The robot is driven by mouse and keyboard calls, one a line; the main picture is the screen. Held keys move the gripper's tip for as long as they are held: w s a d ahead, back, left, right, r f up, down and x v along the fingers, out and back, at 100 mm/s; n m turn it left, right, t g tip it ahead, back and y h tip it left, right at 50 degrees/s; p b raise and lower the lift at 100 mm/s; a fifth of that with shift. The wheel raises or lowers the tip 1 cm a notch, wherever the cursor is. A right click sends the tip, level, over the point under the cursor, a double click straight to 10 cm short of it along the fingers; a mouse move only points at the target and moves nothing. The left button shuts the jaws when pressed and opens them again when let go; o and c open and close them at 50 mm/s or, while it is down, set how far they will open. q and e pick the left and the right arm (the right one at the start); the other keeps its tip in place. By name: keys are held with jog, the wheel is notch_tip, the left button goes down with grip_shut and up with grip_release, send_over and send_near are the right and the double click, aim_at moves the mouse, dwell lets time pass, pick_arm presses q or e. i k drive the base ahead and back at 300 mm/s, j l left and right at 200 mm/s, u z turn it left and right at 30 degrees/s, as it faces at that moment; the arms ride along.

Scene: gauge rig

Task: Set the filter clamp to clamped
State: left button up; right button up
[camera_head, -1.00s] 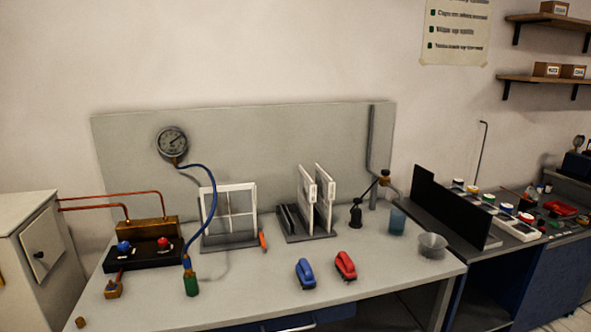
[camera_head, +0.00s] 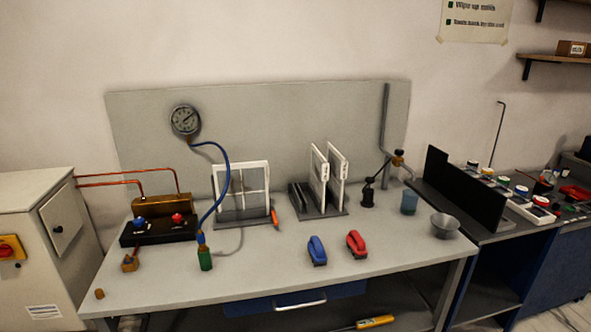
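No part is labelled as the filter clamp. A white upright frame (camera_head: 240,190) stands on a grey base (camera_head: 238,216) on the left half of the bench. A small orange handle (camera_head: 275,217) stands nearly upright at its lower right corner. Whether this handle is in a clamped position cannot be told. Two white panels (camera_head: 327,175) stand upright in a dark slotted rack (camera_head: 318,210) to the right. Neither of my grippers shows in the view.
The front middle is clear.

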aim_at(272, 213)
jog(key=i+j, duration=0.1)
jog(key=j, duration=0.2)
jog(key=i+j, duration=0.15)
jog(key=j, duration=0.2)
jog(key=i+l, duration=0.15)
jog(key=l, duration=0.2)
jog(key=i+l, duration=0.2)
jog(key=l, duration=0.15)
jog(key=i+l, duration=0.15)
jog(key=l, duration=0.2)
jog(key=i+l, duration=0.2)
jog(key=l, duration=0.15)
jog(key=i+l, duration=0.15)
jog(key=l, duration=0.2)
jog(key=i+l, duration=0.2)
jog(key=l, duration=0.15)
